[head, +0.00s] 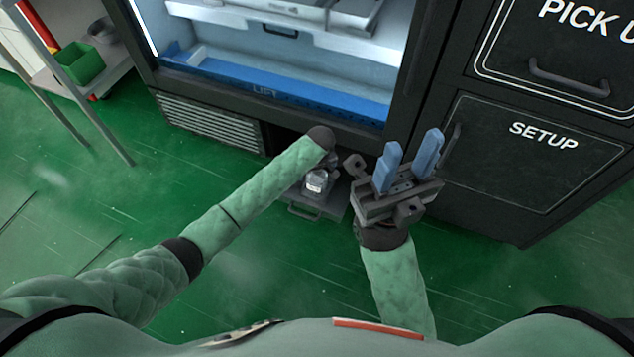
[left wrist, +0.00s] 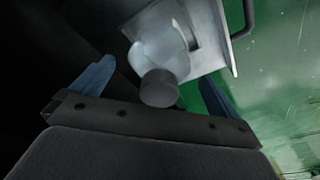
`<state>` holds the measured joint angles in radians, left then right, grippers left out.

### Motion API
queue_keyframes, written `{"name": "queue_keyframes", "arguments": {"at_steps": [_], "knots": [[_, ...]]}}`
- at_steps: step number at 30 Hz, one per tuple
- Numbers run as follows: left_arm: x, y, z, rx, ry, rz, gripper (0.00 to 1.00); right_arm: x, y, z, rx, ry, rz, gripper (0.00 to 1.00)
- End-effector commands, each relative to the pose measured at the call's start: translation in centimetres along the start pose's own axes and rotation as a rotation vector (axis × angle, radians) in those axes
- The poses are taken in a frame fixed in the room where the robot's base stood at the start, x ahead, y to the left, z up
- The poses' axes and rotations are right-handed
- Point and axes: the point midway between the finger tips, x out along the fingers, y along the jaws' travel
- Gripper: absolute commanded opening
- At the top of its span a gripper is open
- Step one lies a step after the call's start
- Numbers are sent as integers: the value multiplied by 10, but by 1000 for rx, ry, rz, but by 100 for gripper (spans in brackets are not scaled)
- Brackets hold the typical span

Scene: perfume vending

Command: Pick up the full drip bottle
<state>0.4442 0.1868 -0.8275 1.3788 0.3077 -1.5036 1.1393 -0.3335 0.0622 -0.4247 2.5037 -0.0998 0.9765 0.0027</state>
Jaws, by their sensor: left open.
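A clear bottle (head: 317,182) stands in a small pulled-out grey drawer (head: 331,206) under the vending machine. The left wrist view shows a rounded clear bottle (left wrist: 160,45) with a grey cap in a pale tray (left wrist: 229,50). My left gripper (left wrist: 155,72) is open, its blue fingers on either side of the bottle and apart from it in the picture. In the head view my left arm reaches down to the drawer, and its wrist hides most of the gripper. My right gripper (head: 408,155) is open and empty, to the right of the drawer, blue fingers pointing up.
The vending machine has a blue lift tray (head: 285,92) above the drawer and a vent grille (head: 212,124) to its left. Dark cabinets (head: 540,150) stand at the right. A shelf with a green bin (head: 80,62) is at the left. Green floor in front is clear.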

Motion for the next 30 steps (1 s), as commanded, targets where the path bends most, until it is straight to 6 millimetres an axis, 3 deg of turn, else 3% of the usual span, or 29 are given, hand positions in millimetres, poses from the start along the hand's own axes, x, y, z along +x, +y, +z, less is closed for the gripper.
{"name": "queue_keyframes", "arguments": {"at_steps": [8,21,30], "knots": [[5,0,0,1,1,1,99,0,-2,0,10,-2,4,36],[5,0,0,1,0,1,17,0,-1,0,6,0,5,36],[0,1,-1,1,1,3,17,1,-1,1,5,-1,5,36]]}}
